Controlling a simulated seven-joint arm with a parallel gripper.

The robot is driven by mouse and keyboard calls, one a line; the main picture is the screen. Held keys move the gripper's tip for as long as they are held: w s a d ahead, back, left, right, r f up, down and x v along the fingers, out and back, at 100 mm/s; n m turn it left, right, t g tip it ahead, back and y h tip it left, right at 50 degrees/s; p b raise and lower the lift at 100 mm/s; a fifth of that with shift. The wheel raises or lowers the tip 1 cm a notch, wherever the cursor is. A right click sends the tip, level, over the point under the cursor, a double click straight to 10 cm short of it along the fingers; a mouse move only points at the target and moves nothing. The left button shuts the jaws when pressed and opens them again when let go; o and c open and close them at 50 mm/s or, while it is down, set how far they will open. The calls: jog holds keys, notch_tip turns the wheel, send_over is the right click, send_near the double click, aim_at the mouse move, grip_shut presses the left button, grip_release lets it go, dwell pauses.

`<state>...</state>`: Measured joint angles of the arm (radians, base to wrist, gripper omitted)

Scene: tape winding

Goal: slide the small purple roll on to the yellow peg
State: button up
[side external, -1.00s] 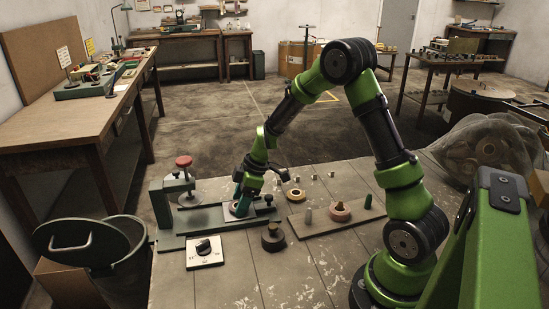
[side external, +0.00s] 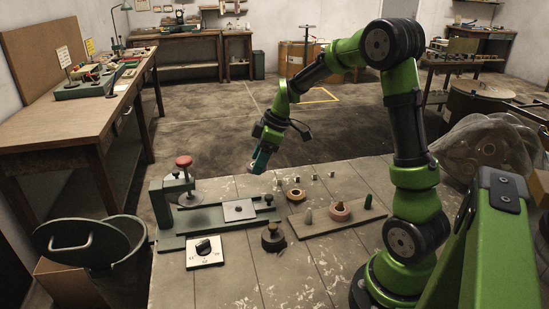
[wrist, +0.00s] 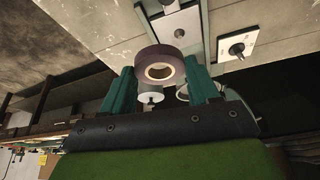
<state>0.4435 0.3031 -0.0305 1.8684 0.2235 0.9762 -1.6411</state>
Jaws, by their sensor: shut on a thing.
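My gripper (side external: 263,158) is shut on the small purple roll (wrist: 154,55) and holds it in the air, above the far edge of the work table. In the wrist view the roll sits between the two teal fingers (wrist: 158,85), with its pale core and open hole showing. In the side view the roll (side external: 256,168) is small and partly hidden by the fingers. A board (side external: 322,225) at the right carries a grey-green peg (side external: 308,214), a pinkish roll (side external: 340,212) and a green peg (side external: 368,201). I cannot clearly pick out a yellow peg.
A dial box (side external: 205,252), a dark weight (side external: 273,238), a tan ring (side external: 296,195) and several small pale blocks lie around. The front of the table is mostly clear.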

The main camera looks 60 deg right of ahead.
jog(key=s+d+m, duration=0.2)
jog(key=s+d, duration=0.7)
jog(key=s, duration=0.5)
jog(key=s+n, duration=0.1)
jog(key=s, duration=0.1)
jog(key=s+a+f+n, duration=0.1)
jog(key=s, duration=0.2)
jog(key=s+f+n, duration=0.1)
jog(key=s, duration=0.2)
jog(key=shift+s+a+f+n+y, duration=0.1)
jog(key=shift+s+a+n+y, duration=0.15)
jog(key=shift+a+n+y, duration=0.1)
jog(key=shift+f, duration=1.75)
